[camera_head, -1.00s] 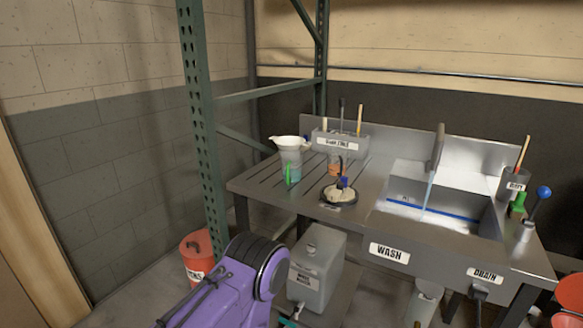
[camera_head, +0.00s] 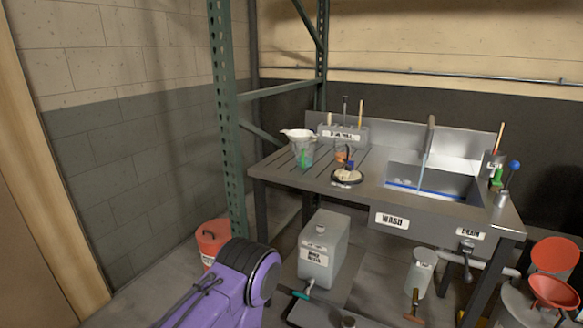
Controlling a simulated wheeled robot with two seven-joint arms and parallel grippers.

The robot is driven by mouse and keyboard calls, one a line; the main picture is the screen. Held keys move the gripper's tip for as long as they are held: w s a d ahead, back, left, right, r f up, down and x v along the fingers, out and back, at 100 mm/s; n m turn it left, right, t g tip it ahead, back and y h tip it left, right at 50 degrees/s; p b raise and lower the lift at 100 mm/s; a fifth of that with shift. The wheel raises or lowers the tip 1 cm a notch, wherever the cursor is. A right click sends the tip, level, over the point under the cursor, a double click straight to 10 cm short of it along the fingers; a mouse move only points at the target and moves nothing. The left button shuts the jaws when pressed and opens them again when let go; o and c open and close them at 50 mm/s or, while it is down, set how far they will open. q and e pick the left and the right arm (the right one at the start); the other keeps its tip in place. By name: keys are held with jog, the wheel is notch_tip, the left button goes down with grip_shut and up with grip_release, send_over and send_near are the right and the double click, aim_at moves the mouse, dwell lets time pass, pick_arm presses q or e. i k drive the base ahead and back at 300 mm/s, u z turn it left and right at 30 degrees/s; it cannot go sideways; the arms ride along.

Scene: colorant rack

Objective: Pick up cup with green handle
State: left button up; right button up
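The cup with the green handle (camera_head: 304,157) stands upright at the left end of the metal wash table (camera_head: 275,173). A white funnel-like piece (camera_head: 298,134) sits on top of the cup. A purple arm link of mine shows at the bottom left, well in front of the table. Neither of my grippers is in view, and nothing touches the cup.
A green rack post (camera_head: 226,120) stands left of the table. A round dish (camera_head: 348,177) and a small orange-tinted cup (camera_head: 341,154) are right of the cup. The sink (camera_head: 430,178) is further right. A grey container (camera_head: 323,250) and an orange bucket (camera_head: 212,240) stand on the floor.

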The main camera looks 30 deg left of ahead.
aim_at(305, 148)
jog(key=z, duration=0.1)
jog(key=k, duration=0.45)
jog(key=u, duration=1.2)
jog(key=i, duration=1.8)
jog(key=z, duration=0.6)
